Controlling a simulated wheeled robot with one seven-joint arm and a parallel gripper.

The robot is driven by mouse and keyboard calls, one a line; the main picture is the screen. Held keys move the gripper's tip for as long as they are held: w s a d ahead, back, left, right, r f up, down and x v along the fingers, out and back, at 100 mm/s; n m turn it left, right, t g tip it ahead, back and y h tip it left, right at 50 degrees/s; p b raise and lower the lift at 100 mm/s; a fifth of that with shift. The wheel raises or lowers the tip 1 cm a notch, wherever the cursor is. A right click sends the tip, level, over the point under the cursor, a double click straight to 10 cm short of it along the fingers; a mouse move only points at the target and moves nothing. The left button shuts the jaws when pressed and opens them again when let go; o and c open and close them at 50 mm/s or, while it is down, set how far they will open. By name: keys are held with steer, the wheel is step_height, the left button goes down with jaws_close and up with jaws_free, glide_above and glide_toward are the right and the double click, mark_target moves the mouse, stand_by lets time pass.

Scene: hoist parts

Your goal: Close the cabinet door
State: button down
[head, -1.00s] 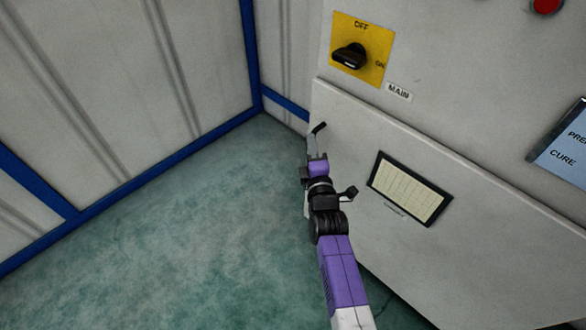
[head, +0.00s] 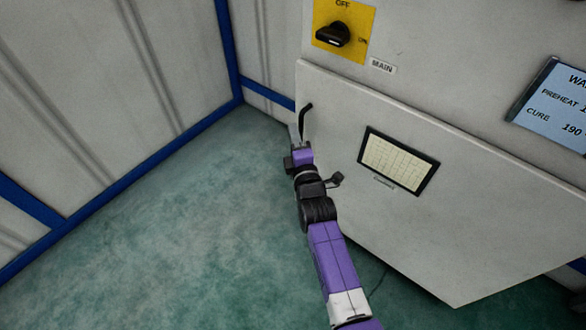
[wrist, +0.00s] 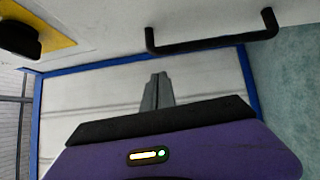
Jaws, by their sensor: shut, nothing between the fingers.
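The cabinet door (head: 330,105) is a pale grey panel low on the cabinet front, with a framed paper chart (head: 399,160) on it. Its top edge slants away from the cabinet face, so it looks ajar; the exact angle is hard to tell. A black bar handle (head: 306,118) is near its left edge. The handle also spans the upper right of the wrist view (wrist: 212,42). My gripper (head: 296,130) is shut and empty, beside the handle at the door's left edge. In the wrist view its fingertips (wrist: 158,78) lie below the handle's left end; contact is unclear.
Pale wall panels (head: 85,85) with blue frames stand at left. The green floor (head: 170,230) at left is clear.

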steer(key=p+v, duration=0.5)
steer(key=v, duration=0.5)
steer(key=shift+s, duration=0.2)
